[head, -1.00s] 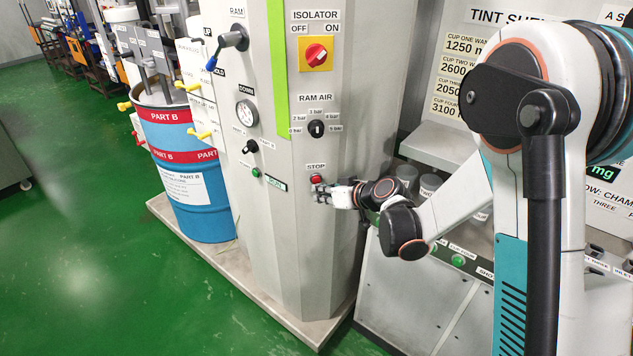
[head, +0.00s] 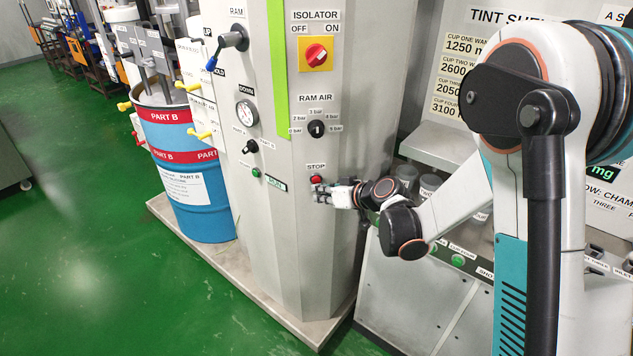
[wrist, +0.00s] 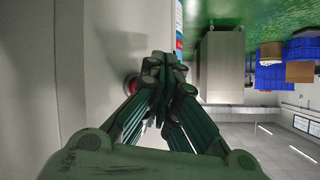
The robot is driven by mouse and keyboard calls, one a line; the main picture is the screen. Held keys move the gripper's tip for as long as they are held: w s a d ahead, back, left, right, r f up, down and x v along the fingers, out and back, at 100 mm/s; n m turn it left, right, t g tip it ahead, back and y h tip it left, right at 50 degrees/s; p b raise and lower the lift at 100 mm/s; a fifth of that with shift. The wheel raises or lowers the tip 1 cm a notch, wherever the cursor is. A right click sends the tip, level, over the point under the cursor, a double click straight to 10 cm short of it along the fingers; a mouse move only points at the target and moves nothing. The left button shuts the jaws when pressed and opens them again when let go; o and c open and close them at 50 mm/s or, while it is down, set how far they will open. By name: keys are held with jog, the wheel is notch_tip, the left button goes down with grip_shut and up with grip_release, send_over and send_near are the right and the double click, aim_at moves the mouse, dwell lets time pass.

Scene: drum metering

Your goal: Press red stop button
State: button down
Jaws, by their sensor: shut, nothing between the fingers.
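The red stop button (head: 316,179) sits on the grey cabinet front under the STOP label (head: 316,167). My gripper (head: 321,190) is shut and empty, its fingertips right at the button's lower right edge in the head view. In the wrist view the closed fingers of my gripper (wrist: 162,68) point along the cabinet face. The red button (wrist: 131,84) shows just left of them, partly hidden behind the finger links. I cannot tell whether the fingertips touch it or whether it is pushed in.
The green RUN button (head: 256,172) and a black switch (head: 252,146) are left of the stop button. The ram air knob (head: 316,129) and red isolator switch (head: 315,54) are above. A blue drum (head: 190,170) stands left. A bench with green buttons (head: 458,260) is at right.

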dwell(0.4)
jog(key=shift+w, duration=0.45)
jog(key=shift+w+a, duration=0.1)
jog(key=shift+w, duration=0.3)
dwell(0.6)
jog(key=shift+s+b, duration=0.15)
jog(key=shift+b, duration=0.15)
jog(key=shift+s, duration=0.7)
jog(key=s, duration=0.3)
jog(key=s+b, duration=0.1)
jog(key=s, duration=0.1)
jog(key=shift+d, duration=0.4)
dwell(0.4)
